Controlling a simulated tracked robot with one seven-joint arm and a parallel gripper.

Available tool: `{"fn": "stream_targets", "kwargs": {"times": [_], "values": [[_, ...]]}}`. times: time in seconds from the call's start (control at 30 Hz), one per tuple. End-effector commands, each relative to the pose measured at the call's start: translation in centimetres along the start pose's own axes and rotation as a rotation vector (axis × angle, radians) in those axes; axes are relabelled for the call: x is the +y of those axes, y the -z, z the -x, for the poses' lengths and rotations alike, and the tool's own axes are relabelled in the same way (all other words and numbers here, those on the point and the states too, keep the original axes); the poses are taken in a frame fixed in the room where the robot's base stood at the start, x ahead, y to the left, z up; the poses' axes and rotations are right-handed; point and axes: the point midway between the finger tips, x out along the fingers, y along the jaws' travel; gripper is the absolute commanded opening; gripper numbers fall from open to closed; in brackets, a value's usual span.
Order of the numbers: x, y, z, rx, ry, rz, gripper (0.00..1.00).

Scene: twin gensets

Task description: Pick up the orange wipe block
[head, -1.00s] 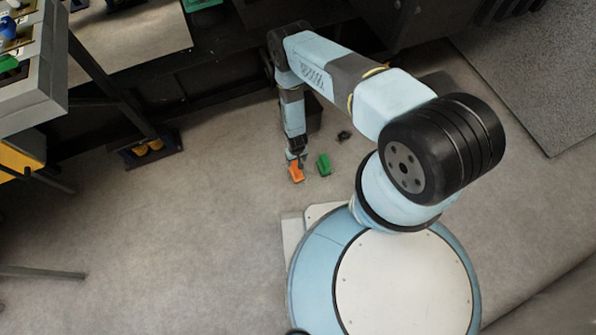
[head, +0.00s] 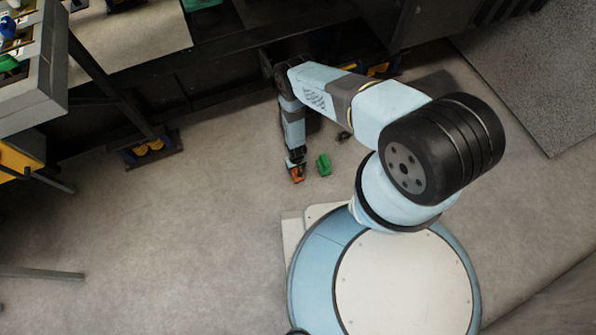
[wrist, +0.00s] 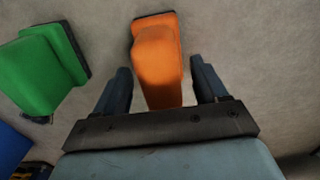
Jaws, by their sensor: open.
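The orange wipe block (wrist: 158,62) lies on the floor in the wrist view, with a dark strip along its far end. My gripper (wrist: 161,80) is open, with one finger on each side of the block and a gap visible at both sides. In the head view the gripper (head: 297,174) is low over the block (head: 297,179), which it partly hides. I cannot tell how high the fingertips are above the floor.
A green block (head: 323,165) lies just right of the orange one in the head view, and at the left in the wrist view (wrist: 42,68). A small dark object (head: 343,136) lies farther back.

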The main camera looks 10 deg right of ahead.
Motion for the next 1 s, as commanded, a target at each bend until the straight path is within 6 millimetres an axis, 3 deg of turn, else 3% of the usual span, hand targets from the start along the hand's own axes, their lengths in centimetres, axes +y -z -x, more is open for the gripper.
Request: {"fn": "stream_targets", "kwargs": {"times": [0.2, 0.87, 1.0], "values": [[0.00, 0.01, -0.01, 0.000, 0.000, 0.000, 0.71], [0.01, 0.03, 0.01, 0.000, 0.000, 0.000, 0.08], [0.01, 0.03, 0.02, 0.000, 0.000, 0.000, 0.07]]}}
